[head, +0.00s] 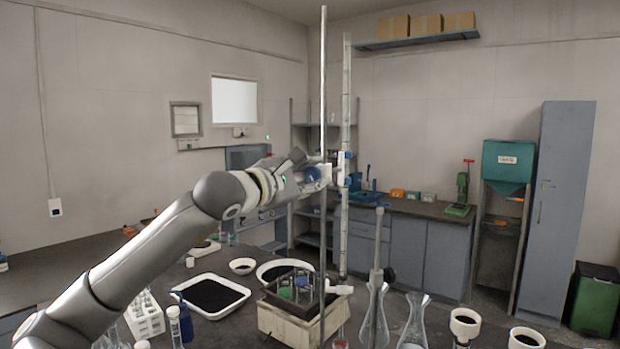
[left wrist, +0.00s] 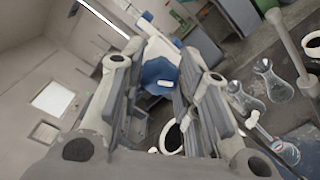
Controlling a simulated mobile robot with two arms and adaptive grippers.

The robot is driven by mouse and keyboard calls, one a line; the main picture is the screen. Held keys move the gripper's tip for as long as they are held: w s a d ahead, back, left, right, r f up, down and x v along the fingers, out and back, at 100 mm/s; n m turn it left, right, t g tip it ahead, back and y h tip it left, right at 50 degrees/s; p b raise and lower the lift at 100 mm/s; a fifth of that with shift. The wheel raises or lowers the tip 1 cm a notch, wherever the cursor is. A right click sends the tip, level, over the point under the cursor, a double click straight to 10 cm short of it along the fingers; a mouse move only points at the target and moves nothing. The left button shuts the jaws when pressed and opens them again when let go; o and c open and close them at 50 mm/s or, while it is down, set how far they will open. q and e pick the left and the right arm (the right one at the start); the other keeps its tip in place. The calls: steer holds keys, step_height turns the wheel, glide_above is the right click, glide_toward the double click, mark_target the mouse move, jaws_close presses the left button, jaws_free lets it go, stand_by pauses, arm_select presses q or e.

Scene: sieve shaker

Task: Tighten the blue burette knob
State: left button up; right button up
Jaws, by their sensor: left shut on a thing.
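The blue burette knob (head: 320,174) sits at the clamp on a tall metal rod (head: 323,80). The upright graduated burette (head: 346,100) stands just right of the rod. My left gripper (head: 311,172) reaches in from the left at knob height and is shut on the knob. In the left wrist view the blue knob (left wrist: 160,74) lies between the two fingers of my left gripper (left wrist: 163,88), with a white clamp body (left wrist: 160,48) beyond it. The fingers partly hide the knob in the head view. My right gripper is not in view.
Glass flasks (head: 375,322) and white cups (head: 465,324) stand at the front right. The space around the upper rod is clear.

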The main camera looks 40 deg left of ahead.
arm_select(q)
steer(key=m, duration=0.5)
steer(key=shift+f+m, duration=0.15)
steer(key=shift+m, duration=0.25)
stand_by(0.4)
steer(key=o, duration=1)
